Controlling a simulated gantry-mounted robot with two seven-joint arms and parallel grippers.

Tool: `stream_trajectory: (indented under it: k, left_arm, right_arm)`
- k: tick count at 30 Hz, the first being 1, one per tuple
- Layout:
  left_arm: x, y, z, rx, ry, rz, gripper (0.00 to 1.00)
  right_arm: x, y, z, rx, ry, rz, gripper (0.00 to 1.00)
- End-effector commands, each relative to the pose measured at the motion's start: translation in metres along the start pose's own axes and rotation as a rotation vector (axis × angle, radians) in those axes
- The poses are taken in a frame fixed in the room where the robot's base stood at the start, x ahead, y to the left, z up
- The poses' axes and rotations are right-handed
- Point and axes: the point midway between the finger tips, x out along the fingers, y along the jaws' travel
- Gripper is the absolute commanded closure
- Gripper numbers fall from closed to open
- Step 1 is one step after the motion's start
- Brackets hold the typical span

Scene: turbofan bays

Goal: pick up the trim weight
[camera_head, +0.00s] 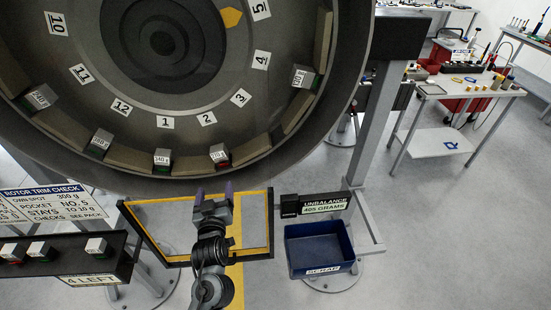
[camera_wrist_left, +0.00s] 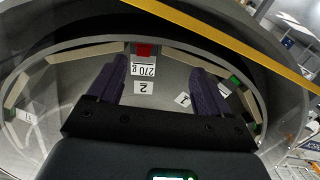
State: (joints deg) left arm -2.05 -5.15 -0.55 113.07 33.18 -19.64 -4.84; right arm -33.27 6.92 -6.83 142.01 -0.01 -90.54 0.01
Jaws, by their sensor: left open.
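Several trim weights, small pale blocks with labels and red or green parts, sit in the rotor's lower rim. One red-marked weight labelled 270 g (camera_head: 220,153) is near number 2; it also shows in the left wrist view (camera_wrist_left: 144,60), between and beyond my fingers. Others include one labelled 340 g (camera_head: 162,157), one at lower left (camera_head: 101,141), one at far left (camera_head: 40,98), and a 300 g weight (camera_head: 304,77) at right. My left gripper (camera_head: 213,192), with purple fingers, is open and empty below the rim, apart from the 270 g weight. It also shows in the left wrist view (camera_wrist_left: 158,88). My right gripper is not visible.
A yellow-edged frame (camera_head: 259,248) surrounds my left arm. A rack marked 4 LEFT (camera_head: 65,268) holds more weights at left. A blue SCRAP bin (camera_head: 320,250) and an UNBALANCE 405 GRAMS display (camera_head: 322,205) stand right. A tool cart (camera_head: 468,90) is farther back.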

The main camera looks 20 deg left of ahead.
Motion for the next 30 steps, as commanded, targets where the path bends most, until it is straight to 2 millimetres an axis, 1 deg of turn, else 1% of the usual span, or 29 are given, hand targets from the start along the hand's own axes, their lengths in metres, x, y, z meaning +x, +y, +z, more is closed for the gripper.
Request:
stream_trajectory:
  k: [1, 4, 8, 11, 18, 26, 30]
  left_arm:
    - [0.006, 0.004, -0.002, -0.020, 0.017, 0.001, 0.21]
    - [0.012, 0.013, -0.015, -0.048, 0.044, 0.007, 0.21]
    - [0.021, 0.020, -0.027, -0.066, 0.068, 0.015, 0.21]
    - [0.033, 0.023, -0.034, -0.069, 0.077, 0.018, 0.21]
    - [0.064, 0.023, -0.037, -0.069, 0.077, 0.019, 0.21]
    - [0.078, 0.023, -0.038, -0.070, 0.075, 0.018, 0.21]
    - [0.094, 0.023, -0.043, -0.069, 0.075, 0.018, 0.21]
  right_arm:
    - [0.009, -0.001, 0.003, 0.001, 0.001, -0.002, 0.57]
    - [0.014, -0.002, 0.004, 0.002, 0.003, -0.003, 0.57]
    - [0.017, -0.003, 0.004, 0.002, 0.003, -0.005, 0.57]
    - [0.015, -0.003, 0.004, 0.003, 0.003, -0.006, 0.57]
    - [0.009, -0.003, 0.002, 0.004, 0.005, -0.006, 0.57]
    - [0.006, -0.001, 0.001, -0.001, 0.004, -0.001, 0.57]
    - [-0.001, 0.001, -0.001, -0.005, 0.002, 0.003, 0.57]
